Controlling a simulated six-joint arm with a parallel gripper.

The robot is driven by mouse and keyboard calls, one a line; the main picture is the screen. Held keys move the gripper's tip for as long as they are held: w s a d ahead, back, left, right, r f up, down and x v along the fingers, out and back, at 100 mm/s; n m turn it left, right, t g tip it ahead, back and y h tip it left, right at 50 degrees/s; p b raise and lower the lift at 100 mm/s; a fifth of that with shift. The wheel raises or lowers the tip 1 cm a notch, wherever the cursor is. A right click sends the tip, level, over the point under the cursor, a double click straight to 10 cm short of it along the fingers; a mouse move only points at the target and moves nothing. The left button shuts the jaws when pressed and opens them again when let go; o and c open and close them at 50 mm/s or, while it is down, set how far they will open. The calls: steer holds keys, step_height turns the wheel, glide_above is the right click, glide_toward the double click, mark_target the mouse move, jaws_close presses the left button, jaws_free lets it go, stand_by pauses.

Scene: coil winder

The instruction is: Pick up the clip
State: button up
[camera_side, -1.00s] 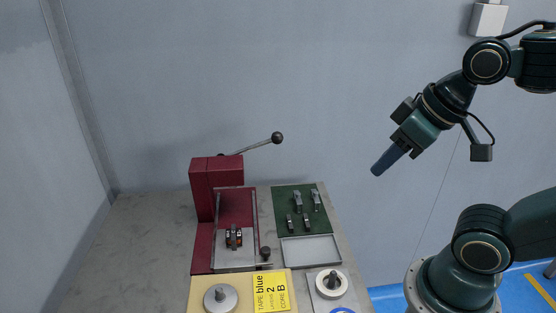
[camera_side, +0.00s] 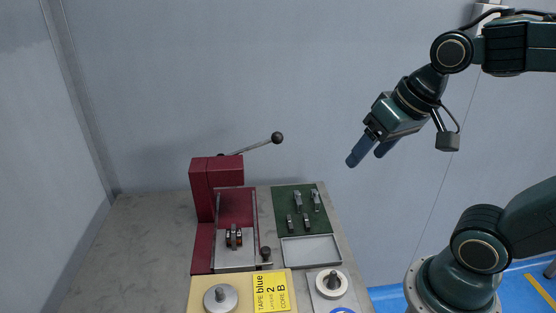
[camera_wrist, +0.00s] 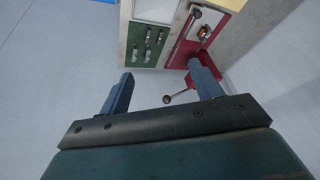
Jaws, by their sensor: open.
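Several small grey metal pieces lie on a green mat (camera_side: 283,201) on the bench. They look like clips, two larger ones at the back (camera_side: 298,202) and two smaller ones (camera_side: 306,222) in front; I cannot tell which one is the clip. They also show small on the green mat in the wrist view (camera_wrist: 136,54). My gripper (camera_side: 367,157) is open and empty, in the air to the right of the mat and well above it. In the wrist view both fingers (camera_wrist: 160,72) are spread, with the bench beyond them.
A red press (camera_side: 204,190) with a long ball-ended lever (camera_side: 277,138) stands left of the mat, with a dark and orange piece (camera_side: 234,237) in it. An empty tray (camera_side: 312,250) is in front of the mat. A yellow card (camera_side: 271,292) and two spindles (camera_side: 221,298) are at the front.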

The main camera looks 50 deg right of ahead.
steer(key=w+d+f+m+g+y, duration=0.1)
steer(key=w+d+f+m, duration=0.6)
steer(key=m, duration=0.4)
steer(key=w+d+f+m+y, duration=0.2)
steer(key=w+d+f+m, duration=0.5)
steer(key=w+m, duration=0.3)
steer(key=shift+w+f+m+g, duration=0.35)
steer(key=shift+f+m, duration=0.45)
steer(key=shift+m, duration=0.4)
glide_toward(298, 200)
steer(key=shift+w+d+f, duration=0.1)
steer(key=shift+w+f, duration=0.2)
steer(key=shift+f, duration=0.45)
steer(key=shift+w+f, duration=0.3)
steer(key=shift+f, duration=0.45)
steer(key=shift+w+d+f, duration=0.1)
steer(key=shift+w+f, duration=0.2)
steer(key=shift+f, duration=0.5)
steer(key=shift+f, duration=0.1)
steer(key=shift+x, duration=2.5)
steer(key=shift+a, duration=0.1)
steer(key=shift+c, duration=0.3)
